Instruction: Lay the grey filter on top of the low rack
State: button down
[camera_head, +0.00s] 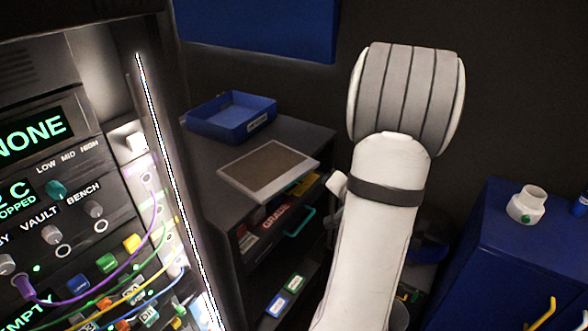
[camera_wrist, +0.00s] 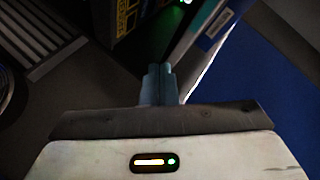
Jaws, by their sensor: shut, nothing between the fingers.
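The grey filter (camera_head: 269,168), a flat square panel with a pale frame and a grey-brown middle, lies flat on top of the low rack (camera_head: 201,151). Its front edge is close to the rack's front edge. The low rack is dark, with open shelves below its top. My gripper (camera_wrist: 160,84) shows in the wrist view with its two bluish fingers together and nothing between them. The filter is not seen in the wrist view. In the head view my arm stands to the right of the rack, and my fingers are not visible there.
A blue tray (camera_head: 212,133) sits on the rack top behind the filter. Labelled items fill the shelves below. A lit control panel (camera_head: 75,215) with cables stands at left. A blue cabinet (camera_head: 490,245) with a white pot (camera_head: 526,206) on it stands at right.

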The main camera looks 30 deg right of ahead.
jog(key=s+d+f+m+t+y, duration=0.25)
jog(key=s+m+t, duration=0.2)
jog(key=s, duration=0.25)
jog(key=p, duration=0.2)
send_near(310, 171)
jog(key=w+d, duration=0.3)
jog(key=w+a, duration=0.1)
jog(key=w+a+p, duration=0.1)
jog(key=shift+w+a+f+m+y, duration=0.2)
jog(key=shift+w+a+m+y, duration=0.05)
jog(key=shift+w+a+m, duration=0.1)
jog(key=shift+w+a+f, duration=0.1)
jog(key=shift+w+a, duration=0.1)
jog(key=shift+w, duration=0.05)
